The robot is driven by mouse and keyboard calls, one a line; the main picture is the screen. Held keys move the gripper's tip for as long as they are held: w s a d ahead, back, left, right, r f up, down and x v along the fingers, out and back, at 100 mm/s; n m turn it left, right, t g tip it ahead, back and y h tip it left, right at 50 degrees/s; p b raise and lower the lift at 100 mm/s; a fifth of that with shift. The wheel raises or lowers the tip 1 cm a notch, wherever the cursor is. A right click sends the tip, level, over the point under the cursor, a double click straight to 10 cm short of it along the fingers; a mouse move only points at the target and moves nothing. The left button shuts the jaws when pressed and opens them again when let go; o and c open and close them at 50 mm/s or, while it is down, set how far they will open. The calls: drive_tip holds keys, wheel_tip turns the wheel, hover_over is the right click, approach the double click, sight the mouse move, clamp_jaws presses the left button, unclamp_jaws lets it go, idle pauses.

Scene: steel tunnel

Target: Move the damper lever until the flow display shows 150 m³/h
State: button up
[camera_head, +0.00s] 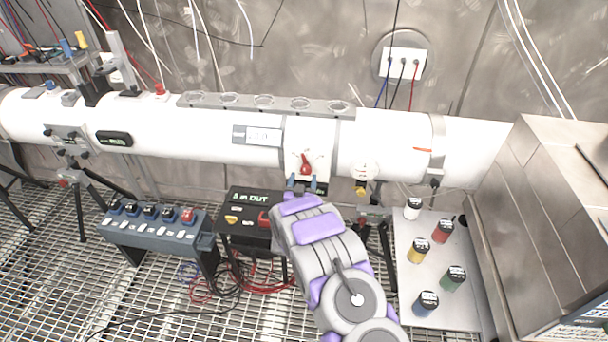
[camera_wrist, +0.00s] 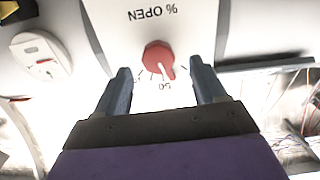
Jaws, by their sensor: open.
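The damper lever (camera_head: 305,165) is a small red knob with a pointer on a white plate on the large white pipe (camera_head: 210,130). In the wrist view the red lever (camera_wrist: 158,58) sits over a printed scale, below the upside-down words "% OPEN". My gripper (camera_head: 305,184) is just in front of the plate. In the wrist view my gripper (camera_wrist: 164,78) is open, with one finger on each side of the lever and visible gaps to it.
A dark box (camera_head: 250,212) with a green readout and a blue button box (camera_head: 155,232) stand below the pipe. A tray (camera_head: 408,262) with several coloured-label jars is at the right, beside a steel cabinet (camera_head: 560,200). A white fitting (camera_wrist: 42,56) is left of my gripper.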

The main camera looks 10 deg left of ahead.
drive_tip(key=s, duration=1.3)
drive_tip(key=shift+a+p, duration=0.25)
drive_tip(key=shift+p, duration=0.05)
drive_tip(key=s+d+r+g+y+b, duration=0.25)
drive_tip(key=s+d+r+g, duration=0.45)
drive_tip(key=s+r+g, duration=0.4)
drive_tip(key=s+d+r+g, duration=0.3)
drive_tip(key=s+d, duration=0.2)
drive_tip(key=s, duration=0.6)
drive_tip(key=s+d+r+g+h+b, duration=0.1)
drive_tip(key=s+d+r+g, duration=0.2)
drive_tip(key=s, duration=0.9)
drive_tip(key=s+d+r+g+h, duration=0.1)
drive_tip(key=s+d+r+g, duration=0.1)
drive_tip(key=s+d, duration=0.6)
drive_tip(key=s+r, duration=0.1)
drive_tip(key=s, duration=0.2)
drive_tip(key=shift+s+d+r+g, duration=0.15)
drive_tip(key=shift+d+r+g, duration=0.1)
drive_tip(key=shift+d+g, duration=0.15)
idle(1.5)
